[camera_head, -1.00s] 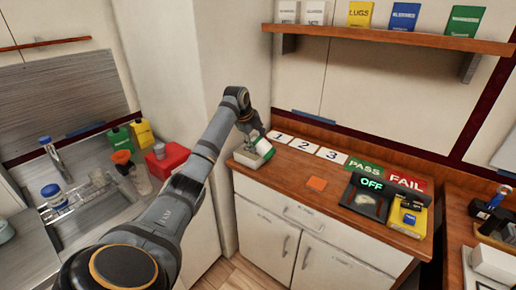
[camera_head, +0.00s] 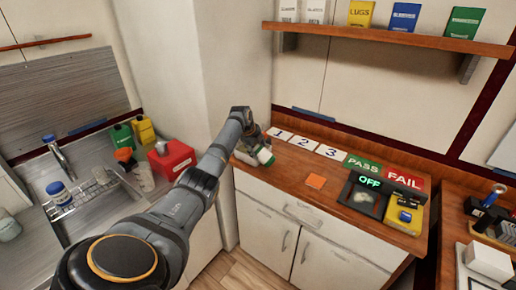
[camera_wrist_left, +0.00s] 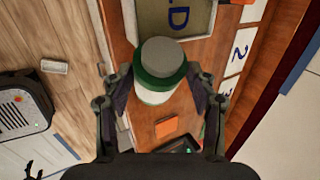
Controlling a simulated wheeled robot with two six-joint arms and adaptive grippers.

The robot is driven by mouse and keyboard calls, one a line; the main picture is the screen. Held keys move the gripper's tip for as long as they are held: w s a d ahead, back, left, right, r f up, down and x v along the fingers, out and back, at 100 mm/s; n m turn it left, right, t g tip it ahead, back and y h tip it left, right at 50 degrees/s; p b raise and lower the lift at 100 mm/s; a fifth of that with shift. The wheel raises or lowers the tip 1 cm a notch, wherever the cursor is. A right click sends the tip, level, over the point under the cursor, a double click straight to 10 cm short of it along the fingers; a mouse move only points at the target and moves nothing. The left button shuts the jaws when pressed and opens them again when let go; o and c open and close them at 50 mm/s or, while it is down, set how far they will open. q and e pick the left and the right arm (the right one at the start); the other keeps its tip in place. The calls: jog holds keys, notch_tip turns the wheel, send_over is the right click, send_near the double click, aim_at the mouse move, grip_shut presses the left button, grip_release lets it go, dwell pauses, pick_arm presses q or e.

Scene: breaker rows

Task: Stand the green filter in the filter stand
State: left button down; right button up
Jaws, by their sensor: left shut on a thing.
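The green filter (camera_head: 264,156) is a short white cylinder with a green band. In the left wrist view it shows a grey round end (camera_wrist_left: 160,58) and sits between the fingers. My left gripper (camera_wrist_left: 158,88) is shut on it, over the counter's left end. In the head view the wrist partly hides the gripper. A pale-rimmed tray (camera_wrist_left: 196,30) with a letter D on its floor lies beyond the filter in the wrist view. I cannot tell which thing is the filter stand. My right gripper is not in view.
The wooden counter (camera_head: 290,178) holds number cards, an orange square (camera_head: 316,181), PASS and FAIL signs, and a black device reading OFF (camera_head: 368,184). Its middle front is largely clear. A red box (camera_head: 172,162) and a sink with a wire rack (camera_head: 82,200) are at left.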

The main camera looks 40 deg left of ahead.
pick_arm(q)
jog(key=shift+f, duration=0.15)
jog(key=shift+f, duration=0.3)
jog(key=shift+c, duration=2)
grip_release()
jog(key=shift+r, duration=0.1)
jog(key=shift+r, duration=0.4)
jog(key=b+v, duration=0.1)
jog(key=v, duration=1.1)
jog(key=shift+b, duration=0.35)
jog(key=shift+o, duration=0.2)
jog(key=shift+d+f, duration=0.1)
